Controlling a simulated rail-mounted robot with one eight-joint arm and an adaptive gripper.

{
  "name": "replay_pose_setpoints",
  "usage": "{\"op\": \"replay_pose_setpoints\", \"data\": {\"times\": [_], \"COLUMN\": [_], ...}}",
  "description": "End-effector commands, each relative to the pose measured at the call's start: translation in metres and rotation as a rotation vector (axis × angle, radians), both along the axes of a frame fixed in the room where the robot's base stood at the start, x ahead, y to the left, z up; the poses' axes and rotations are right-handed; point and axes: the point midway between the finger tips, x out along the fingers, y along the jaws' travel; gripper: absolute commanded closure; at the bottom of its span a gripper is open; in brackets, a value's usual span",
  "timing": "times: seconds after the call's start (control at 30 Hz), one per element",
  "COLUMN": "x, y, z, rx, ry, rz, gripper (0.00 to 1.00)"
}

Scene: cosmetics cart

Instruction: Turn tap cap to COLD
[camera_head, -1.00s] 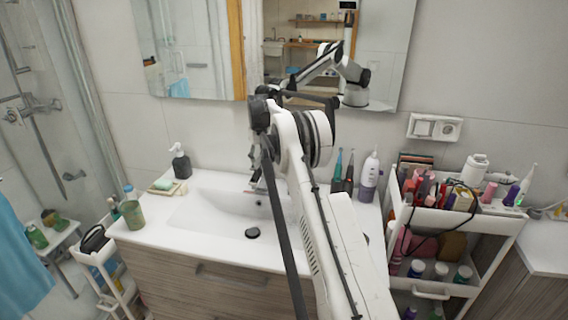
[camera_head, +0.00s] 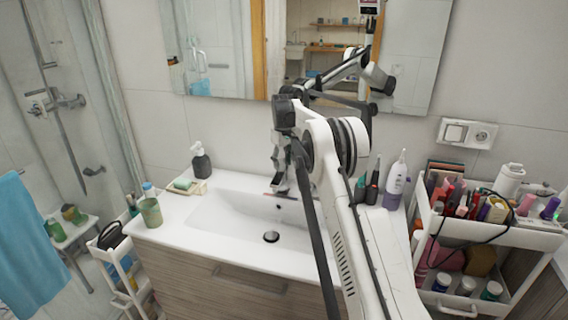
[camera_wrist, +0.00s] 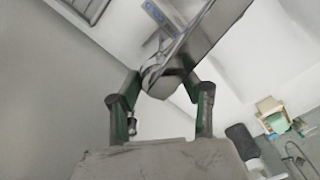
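My gripper (camera_head: 280,180) hangs over the back of the white basin (camera_head: 215,215), in front of the wall. In the wrist view its two green-edged fingers (camera_wrist: 163,80) stand apart. A rounded grey metal part, seemingly the tap (camera_wrist: 164,88), sits between the fingertips; I cannot tell whether they touch it. In the head view my arm and gripper hide most of the tap. A thin dark reddish strip shows just below the gripper. No COLD mark can be made out, so the cap's setting is unclear.
A dark soap dispenser (camera_head: 201,163) and a soap dish (camera_head: 186,187) stand left of the gripper. Bottles, including a white and purple one (camera_head: 396,180), stand right of my arm. A mirror (camera_head: 410,60) hangs behind. A loaded cart (camera_head: 490,232) stands at right.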

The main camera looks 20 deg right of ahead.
Motion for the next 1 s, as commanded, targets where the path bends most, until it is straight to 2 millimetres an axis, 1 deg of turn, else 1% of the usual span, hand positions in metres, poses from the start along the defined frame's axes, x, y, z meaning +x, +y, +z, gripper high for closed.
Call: {"op": "replay_pose_setpoints", "data": {"times": [0.03,0.1,0.13,0.37,0.47,0.57,0.9,1.0], "x": [0.000,0.000,0.000,0.000,0.000,0.000,0.001,0.001], "y": [0.000,0.000,0.000,0.000,0.000,0.000,-0.001,-0.001], "z": [0.000,0.000,0.000,0.000,0.005,0.016,0.082,0.097], "rx": [0.000,0.000,0.000,0.000,0.000,0.000,0.000,0.000], "ry": [0.001,0.000,0.000,-0.001,-0.002,-0.002,-0.001,-0.001], "rz": [0.000,-0.001,-0.001,-0.001,-0.001,-0.001,-0.001,-0.001], "gripper": [0.53,0.44,0.43,0.43,0.43,0.43,0.43,0.43]}}
